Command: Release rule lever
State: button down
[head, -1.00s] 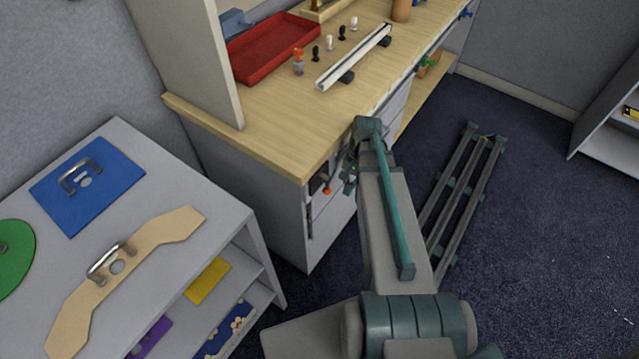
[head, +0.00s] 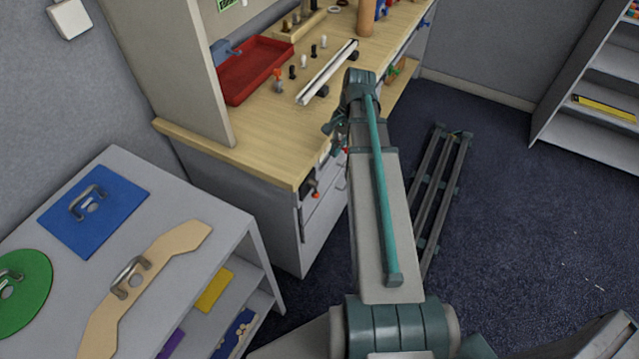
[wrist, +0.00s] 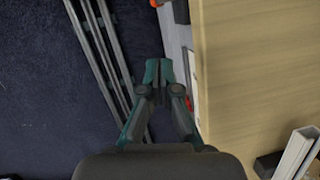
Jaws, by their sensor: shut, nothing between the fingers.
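My gripper (head: 335,128) is shut and empty beside the front edge of the wooden worktop (head: 262,130). In the wrist view its closed fingertips (wrist: 158,70) point along the white cabinet front, with dark floor to the left. A small red part (wrist: 188,103) on that front shows just right of the fingers, and also in the head view (head: 346,150). I cannot tell whether it touches my gripper. An orange-tipped lever (head: 315,194) sticks out of the cabinet front near the corner, apart from my gripper. I cannot tell which part is the rule lever.
On the worktop are a red tray (head: 258,70), several small pegs and a long white rail (head: 327,72). A grey shelf unit (head: 215,205) with coloured boards stands front left. A dark slatted frame (head: 441,190) lies on the carpet.

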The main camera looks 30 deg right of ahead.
jog(key=s+a+p+x, duration=0.1)
jog(key=p+x, duration=0.3)
jog(key=x, duration=0.9)
jog(key=shift+a+r, duration=0.4)
jog(key=shift+a, duration=0.3)
jog(key=shift+s, duration=0.15)
